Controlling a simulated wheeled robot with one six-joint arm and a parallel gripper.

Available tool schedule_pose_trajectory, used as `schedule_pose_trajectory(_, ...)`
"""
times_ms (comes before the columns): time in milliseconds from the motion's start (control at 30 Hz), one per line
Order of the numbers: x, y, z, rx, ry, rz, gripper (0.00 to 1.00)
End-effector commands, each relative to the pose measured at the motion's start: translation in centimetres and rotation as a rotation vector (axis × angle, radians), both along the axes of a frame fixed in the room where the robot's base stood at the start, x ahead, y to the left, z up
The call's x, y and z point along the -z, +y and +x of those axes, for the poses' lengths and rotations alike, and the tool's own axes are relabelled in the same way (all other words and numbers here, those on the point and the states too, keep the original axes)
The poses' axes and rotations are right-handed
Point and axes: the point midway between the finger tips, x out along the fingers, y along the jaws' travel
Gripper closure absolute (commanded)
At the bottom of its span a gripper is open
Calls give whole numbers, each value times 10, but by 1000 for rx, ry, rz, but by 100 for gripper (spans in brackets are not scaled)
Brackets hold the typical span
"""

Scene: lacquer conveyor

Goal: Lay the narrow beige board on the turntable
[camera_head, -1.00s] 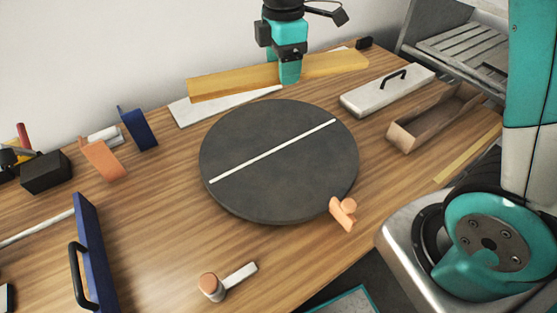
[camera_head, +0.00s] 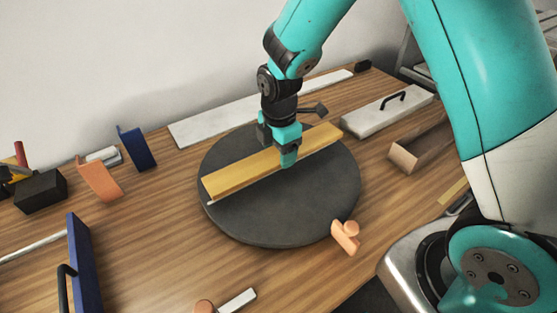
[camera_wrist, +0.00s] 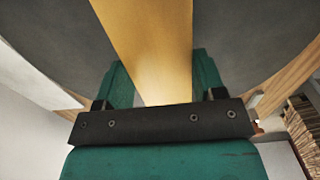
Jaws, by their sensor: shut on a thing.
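The narrow beige board (camera_head: 240,172) is a long yellowish plank. In the head view it lies across the dark round turntable (camera_head: 290,215), roughly along the turntable's white line, part of which shows at the board's lower left end. I cannot tell whether the board touches the turntable or is just above it. My gripper (camera_head: 288,160) is shut on the board near its middle, from above. In the wrist view the board (camera_wrist: 150,45) runs between the two green fingers, with the grey turntable (camera_wrist: 235,40) on both sides.
A long white board (camera_head: 200,125) lies behind the turntable. A white lid with a black handle (camera_head: 370,118) and an open brown trough (camera_head: 415,158) are at right. A peach clamp (camera_head: 345,236) sits at the turntable's front right edge. Blue and peach brackets stand at left.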

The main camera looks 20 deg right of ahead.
Motion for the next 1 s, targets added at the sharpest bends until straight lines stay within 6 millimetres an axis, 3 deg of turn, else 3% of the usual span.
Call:
schedule_pose_trajectory(267,35,0,0,0,1,0,68)
schedule_pose_trajectory(633,41,0,0,1,0,0,68)
schedule_pose_trajectory(667,40,0,0,1,0,0,30)
schedule_pose_trajectory(733,39,0,0,1,0,0,14)
schedule_pose_trajectory(1000,39,0,0,1,0,0,11)
